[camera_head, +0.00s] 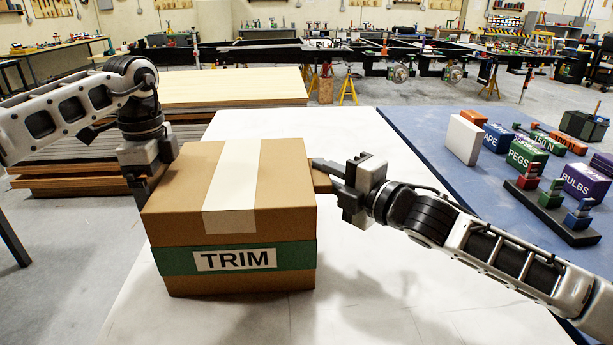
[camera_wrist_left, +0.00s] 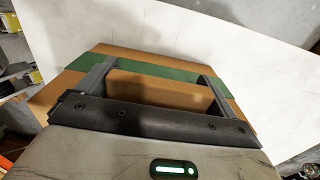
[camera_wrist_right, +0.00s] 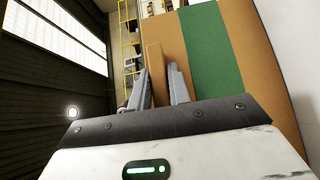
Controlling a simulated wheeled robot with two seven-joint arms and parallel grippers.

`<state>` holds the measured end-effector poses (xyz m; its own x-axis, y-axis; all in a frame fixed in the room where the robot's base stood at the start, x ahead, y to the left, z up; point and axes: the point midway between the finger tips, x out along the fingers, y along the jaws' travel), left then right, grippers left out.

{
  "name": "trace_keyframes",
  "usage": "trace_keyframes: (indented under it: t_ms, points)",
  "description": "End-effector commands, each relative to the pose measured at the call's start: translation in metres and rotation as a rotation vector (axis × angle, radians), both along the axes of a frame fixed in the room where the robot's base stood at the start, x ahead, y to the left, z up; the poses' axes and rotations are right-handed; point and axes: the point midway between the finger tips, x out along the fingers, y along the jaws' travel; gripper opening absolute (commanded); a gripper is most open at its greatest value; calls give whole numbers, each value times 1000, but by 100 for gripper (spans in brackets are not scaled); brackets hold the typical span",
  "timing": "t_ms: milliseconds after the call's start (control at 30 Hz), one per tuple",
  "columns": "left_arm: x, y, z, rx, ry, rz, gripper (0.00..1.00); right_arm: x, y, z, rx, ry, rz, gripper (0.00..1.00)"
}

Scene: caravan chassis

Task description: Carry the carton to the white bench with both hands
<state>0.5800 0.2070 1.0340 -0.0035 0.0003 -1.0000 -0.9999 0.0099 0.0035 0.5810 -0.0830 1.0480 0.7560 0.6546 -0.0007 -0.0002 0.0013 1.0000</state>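The brown carton (camera_head: 230,190), with a pale tape strip, a green band and a TRIM label, is upright over the white bench (camera_head: 340,130). I cannot tell whether its base touches the bench. My right gripper (camera_head: 322,176) is at its right side, fingers close together on a brown tab that shows between them in the right wrist view (camera_wrist_right: 157,75). My left gripper (camera_head: 143,185) is at its left side, partly hidden by it.
A blue table (camera_head: 430,140) on the right holds a white block (camera_head: 463,140), coloured boxes and several small parts on a dark rack (camera_head: 550,213). Stacked boards (camera_head: 230,88) stand behind on the left. The white bench is clear in front of and behind the carton.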

Motion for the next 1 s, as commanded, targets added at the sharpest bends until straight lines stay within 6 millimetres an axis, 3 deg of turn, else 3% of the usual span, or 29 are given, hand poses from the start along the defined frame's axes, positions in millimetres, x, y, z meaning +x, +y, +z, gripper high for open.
trace_keyframes:
  t_ms: [67, 467, 800, 1000]
  points:
    - [-1, -1, 1, 1, 2, -4, 100, 2, -3, 1, -3, 2, -7, 38]
    - [1, 0, 12, 0, -4, 4, 100, 0, 0, 1, 0, 1, 2, 38]
    - [1, -1, 80, 0, -5, 3, 100, -1, 1, 1, 1, 1, 3, 38]
    - [1, -1, 111, 0, -2, 1, 100, -1, 1, 1, 1, 1, 3, 38]
